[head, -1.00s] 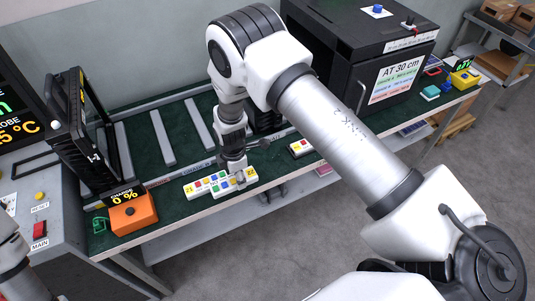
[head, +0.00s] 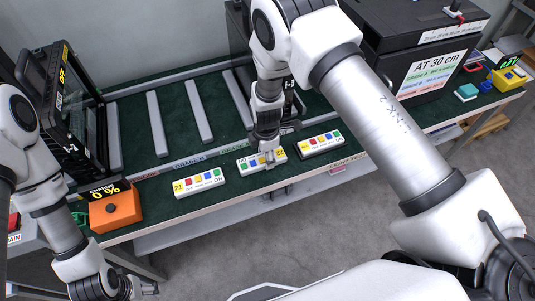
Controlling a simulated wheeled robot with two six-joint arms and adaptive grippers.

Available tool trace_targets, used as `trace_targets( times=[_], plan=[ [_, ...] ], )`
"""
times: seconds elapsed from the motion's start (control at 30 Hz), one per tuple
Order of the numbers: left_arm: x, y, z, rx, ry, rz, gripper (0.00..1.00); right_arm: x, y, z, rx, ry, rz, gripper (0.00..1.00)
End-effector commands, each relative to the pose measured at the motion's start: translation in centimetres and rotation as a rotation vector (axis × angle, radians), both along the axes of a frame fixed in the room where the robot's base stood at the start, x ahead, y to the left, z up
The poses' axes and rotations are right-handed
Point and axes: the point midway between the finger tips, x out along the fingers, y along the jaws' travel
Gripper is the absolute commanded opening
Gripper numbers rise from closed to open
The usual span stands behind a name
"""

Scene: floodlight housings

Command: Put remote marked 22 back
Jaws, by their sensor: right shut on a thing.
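The white remote marked 22 (head: 248,168) has coloured buttons and a yellow number label at its right end. It lies flat at the green bench's front edge, between two other remotes and apart from both; I cannot tell if it touches the bench. My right gripper (head: 268,162) points down and is shut on it, hiding its middle. The remote marked 21 (head: 199,182), with its number at the left end, lies to the left. A third remote (head: 321,144) lies to the right, its number unreadable. My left gripper (head: 145,288) is low at the bottom left, away from the remotes; its jaws are unclear.
An orange box (head: 115,212) reading 0 % stands on the bench's left end. A black floodlight housing (head: 65,110) stands behind it. Grey strips (head: 158,125) divide the green bench top (head: 180,125). A large black box (head: 420,70) stands at the right.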

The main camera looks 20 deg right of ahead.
Motion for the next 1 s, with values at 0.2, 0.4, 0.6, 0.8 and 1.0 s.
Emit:
trace_targets(
  times=[0.2, 0.4, 0.6, 0.8, 1.0],
  plan=[
    [0.0, 0.0, -0.1, 0.000, 0.001, 0.000, 0.76, 0.0, 0.0, -0.5, 0.000, 0.000, -0.001, 0.65],
    [0.0, 0.0, -0.1, 0.000, 0.000, 0.000, 0.76, 0.0, 0.0, -0.5, 0.000, 0.000, -0.001, 0.76],
    [0.0, 0.0, 0.1, 0.000, 0.000, 0.000, 0.76, 0.0, 0.0, -0.1, 0.000, 0.000, -0.001, 0.76],
    [0.0, 0.0, -0.6, 0.000, 0.000, 0.000, 0.76, 0.2, 0.0, 3.1, -0.001, -0.005, 0.000, 0.76],
    [0.0, 0.0, -1.7, 0.000, 0.001, 0.000, 0.76, 0.1, 0.0, 8.4, -0.001, -0.005, 0.000, 0.76]
  ],
)
